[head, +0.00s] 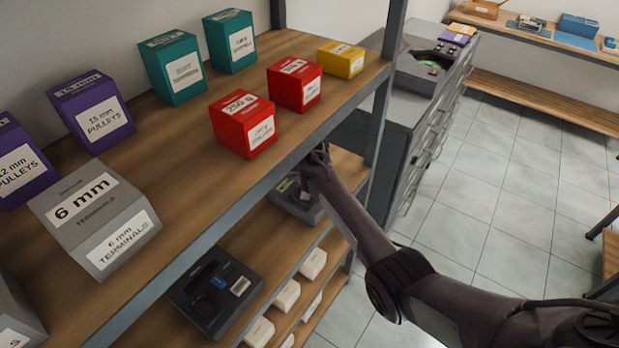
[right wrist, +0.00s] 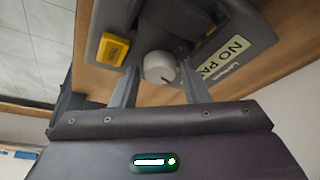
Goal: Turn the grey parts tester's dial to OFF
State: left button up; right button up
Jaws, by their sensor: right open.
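The grey parts tester (head: 300,207) stands on the shelf below the top board, partly hidden by my right arm and the shelf edge. In the right wrist view the tester (right wrist: 102,22) fills the upper middle. Its pale round dial (right wrist: 158,67) has a small dark mark near its lower right edge. My right gripper (right wrist: 159,78) is open, with one finger on each side of the dial; I cannot tell whether they touch it. In the head view the right gripper (head: 316,165) is at the tester, just under the top board's edge. My left gripper is not in view.
The tester carries a yellow button block (right wrist: 113,50) and a "NO PA..." label (right wrist: 226,58). A dark device (head: 215,290) and white boxes (head: 287,296) sit on lower shelves. The top board (head: 190,165) holds several labelled boxes. Tiled floor (head: 470,190) is clear at right.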

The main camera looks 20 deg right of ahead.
jog(key=shift+f, duration=0.1)
jog(key=shift+c, duration=0.2)
jog(key=c, duration=0.7)
jog(key=shift+o, duration=0.2)
